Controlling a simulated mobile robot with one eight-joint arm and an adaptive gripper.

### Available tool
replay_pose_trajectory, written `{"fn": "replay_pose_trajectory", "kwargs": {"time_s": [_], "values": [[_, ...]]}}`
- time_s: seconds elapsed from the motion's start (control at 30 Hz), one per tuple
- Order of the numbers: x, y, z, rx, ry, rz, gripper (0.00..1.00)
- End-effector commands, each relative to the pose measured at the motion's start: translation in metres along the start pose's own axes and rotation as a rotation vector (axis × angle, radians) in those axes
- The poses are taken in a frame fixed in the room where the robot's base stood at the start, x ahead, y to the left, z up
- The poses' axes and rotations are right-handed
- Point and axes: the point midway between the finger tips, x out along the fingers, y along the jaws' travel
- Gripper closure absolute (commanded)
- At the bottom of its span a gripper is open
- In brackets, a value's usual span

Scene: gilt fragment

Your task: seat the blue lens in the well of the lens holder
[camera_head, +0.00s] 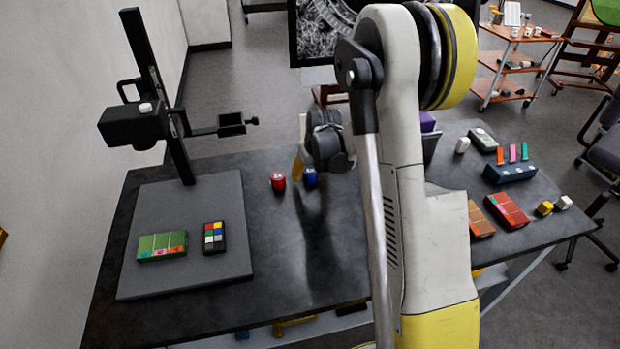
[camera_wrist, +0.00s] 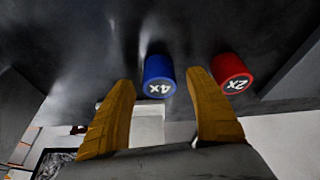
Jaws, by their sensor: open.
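The blue lens (camera_head: 310,178) is a short cylinder marked 4x, standing on the dark table. In the wrist view the blue lens (camera_wrist: 158,70) lies ahead of and between the two orange fingertips of my gripper (camera_wrist: 160,84). The gripper is open and empty, with a gap around the lens; I cannot tell the exact depth. In the head view my gripper (camera_head: 299,168) is mostly hidden by my arm, with one orange finger beside the lens. A black bracket with a side knob (camera_head: 231,124), on the stand's arm, looks like the lens holder; its well is not clear.
A red lens (camera_head: 278,181) marked 2x stands close to the blue one. The stand's grey base (camera_head: 185,275) carries a green card and a colour checker. A navy rack (camera_head: 510,173) and several small boxes lie at right. Table front centre is bare.

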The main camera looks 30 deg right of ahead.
Motion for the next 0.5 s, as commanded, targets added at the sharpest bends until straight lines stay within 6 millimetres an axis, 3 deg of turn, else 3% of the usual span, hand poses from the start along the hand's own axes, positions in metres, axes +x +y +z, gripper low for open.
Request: {"fn": "replay_pose_trajectory", "kwargs": {"time_s": [0.07,0.27,0.5], "values": [[-0.0011,0.0,-0.0002,0.0,0.0,0.0,0.37],[-0.0013,0.0,-0.0002,0.0,0.0,0.0,0.94],[-0.0012,0.0,-0.0001,0.0,0.0,0.0,0.95]]}}
